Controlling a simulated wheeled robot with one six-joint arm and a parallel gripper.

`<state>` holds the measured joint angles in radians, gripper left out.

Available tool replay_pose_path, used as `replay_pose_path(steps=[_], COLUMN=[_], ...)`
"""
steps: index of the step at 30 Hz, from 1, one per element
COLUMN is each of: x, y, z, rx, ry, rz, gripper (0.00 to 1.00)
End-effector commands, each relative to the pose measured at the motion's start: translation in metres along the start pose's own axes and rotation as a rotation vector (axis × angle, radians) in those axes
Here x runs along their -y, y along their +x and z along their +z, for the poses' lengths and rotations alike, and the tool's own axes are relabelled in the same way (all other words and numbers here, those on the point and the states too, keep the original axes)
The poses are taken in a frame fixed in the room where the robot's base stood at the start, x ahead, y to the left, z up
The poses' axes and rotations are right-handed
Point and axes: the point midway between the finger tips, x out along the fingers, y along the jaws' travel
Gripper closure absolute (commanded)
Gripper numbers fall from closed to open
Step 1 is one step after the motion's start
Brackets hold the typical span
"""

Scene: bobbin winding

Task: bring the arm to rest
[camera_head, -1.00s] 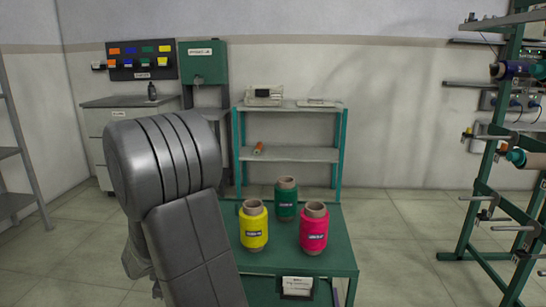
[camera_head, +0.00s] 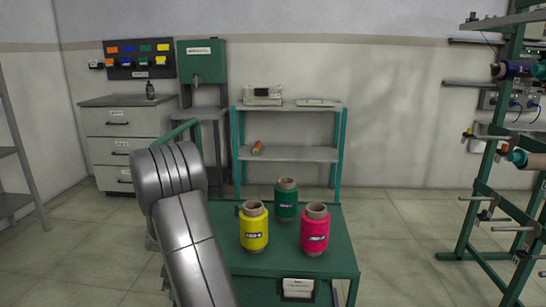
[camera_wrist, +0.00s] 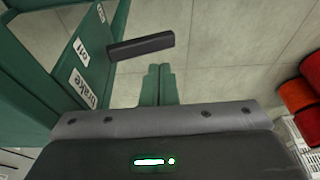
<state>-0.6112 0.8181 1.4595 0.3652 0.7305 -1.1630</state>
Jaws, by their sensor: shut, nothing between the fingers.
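My arm stands at the left of the head view, bent at a large rounded grey joint; my gripper is hidden there. In the wrist view my gripper (camera_wrist: 159,72) shows its two green fingers side by side and shut, with nothing between them. They point over bare tiled floor, apart from the black lever (camera_wrist: 141,46) on a green frame (camera_wrist: 40,75) labelled "brake" and "off".
Yellow (camera_head: 254,228), green (camera_head: 286,202) and pink (camera_head: 315,232) cones stand on a green cart (camera_head: 330,262). A shelf (camera_head: 290,153) and drawer cabinet (camera_head: 120,130) stand behind. A green rack (camera_head: 500,180) is right. Red bobbins (camera_wrist: 297,95) show in the wrist view.

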Motion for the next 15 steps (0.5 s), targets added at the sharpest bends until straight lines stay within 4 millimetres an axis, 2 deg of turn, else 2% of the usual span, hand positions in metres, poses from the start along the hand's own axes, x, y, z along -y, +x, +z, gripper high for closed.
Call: replay_pose_path(steps=[4, 10, 15], x=[-0.006, -0.016, -0.018], y=[-0.012, -0.051, -0.085], z=[-0.003, -0.014, -0.013], rx=[-0.003, -0.004, -0.004], ry=[0.024, 0.020, 0.021], rz=[-0.077, -0.070, -0.068], gripper=[1.00, 1.00, 1.00])
